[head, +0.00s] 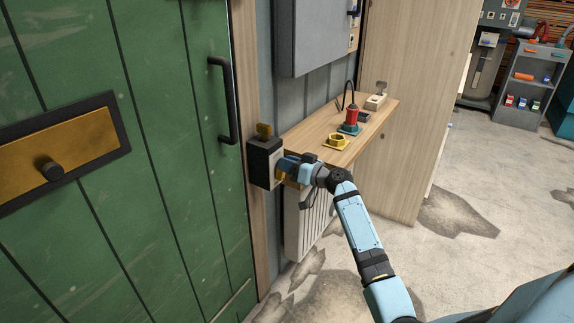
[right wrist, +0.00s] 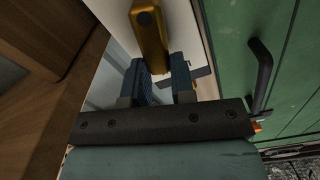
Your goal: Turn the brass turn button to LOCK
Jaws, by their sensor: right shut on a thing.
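The brass turn button (right wrist: 150,35) shows in the right wrist view as a rounded bar on a pale plate, its near end between my fingertips. My right gripper (right wrist: 159,76) is shut on that end. In the head view my right gripper (head: 283,168) is at the front of a dark box (head: 258,165) on the door frame. It hides most of the button there. A second brass piece (head: 263,131) stands on top of the box. No LOCK mark is readable. My left gripper is out of view.
A green door (head: 170,150) with a black handle (head: 232,100) is to the left. A wooden shelf (head: 350,140) holds a yellow nut-shaped part (head: 338,141) and a red-handled tool (head: 351,117). A white radiator (head: 306,225) is below. The floor at right is open.

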